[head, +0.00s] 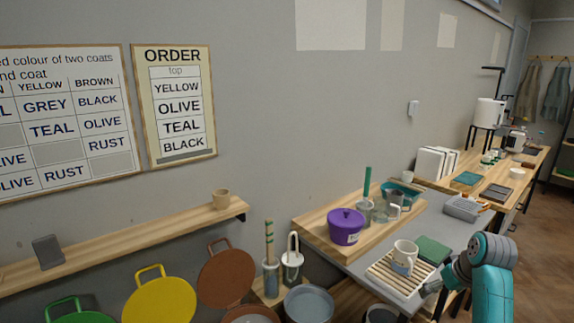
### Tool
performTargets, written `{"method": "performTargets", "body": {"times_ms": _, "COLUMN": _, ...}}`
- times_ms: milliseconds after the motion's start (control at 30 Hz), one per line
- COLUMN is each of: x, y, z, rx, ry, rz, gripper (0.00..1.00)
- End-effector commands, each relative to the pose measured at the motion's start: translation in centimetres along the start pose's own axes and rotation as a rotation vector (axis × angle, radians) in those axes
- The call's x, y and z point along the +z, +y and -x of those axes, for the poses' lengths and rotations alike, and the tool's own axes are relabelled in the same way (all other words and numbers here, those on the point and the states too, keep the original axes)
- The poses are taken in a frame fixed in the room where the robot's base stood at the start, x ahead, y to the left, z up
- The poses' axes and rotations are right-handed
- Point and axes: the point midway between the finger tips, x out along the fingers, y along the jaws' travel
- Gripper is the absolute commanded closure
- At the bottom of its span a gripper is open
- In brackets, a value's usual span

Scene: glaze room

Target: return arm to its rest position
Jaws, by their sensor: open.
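My arm, teal and grey, is at the lower right of the head view, folded at its elbow beside the grey worktable (370,262). My gripper (428,291) is small and dark in this view, low at the table's front edge, just right of the slatted wooden rack (385,283). It is open, and I see nothing held in it. A pale mug (405,250) and a small blue-grey piece (401,267) stand on the rack, apart from the gripper. A dark green book-like block (433,249) lies behind the gripper. The arm's lower part is cut off by the frame.
A purple lidded pot (345,227) and a teal basin (400,192) stand on a wooden board at the back. A grey tray-like box (461,208) is farther right. Open floor (545,220) shows at the right.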

Motion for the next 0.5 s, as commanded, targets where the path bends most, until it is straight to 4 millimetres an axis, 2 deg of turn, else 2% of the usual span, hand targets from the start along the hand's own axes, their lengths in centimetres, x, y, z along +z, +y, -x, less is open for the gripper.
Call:
{"method": "performTargets", "body": {"times_ms": 267, "x": 2.7, "y": -2.0, "z": -3.9, "rx": 0.014, "ry": 0.038, "rz": -0.016, "gripper": 0.00}}
{"method": "performTargets", "body": {"times_ms": 367, "x": 4.3, "y": -3.0, "z": -5.8, "rx": 0.022, "ry": 0.056, "rz": -0.025, "gripper": 0.00}}
{"method": "performTargets", "body": {"times_ms": 500, "x": 7.5, "y": -5.1, "z": -8.9, "rx": 0.037, "ry": 0.097, "rz": -0.039, "gripper": 0.00}}
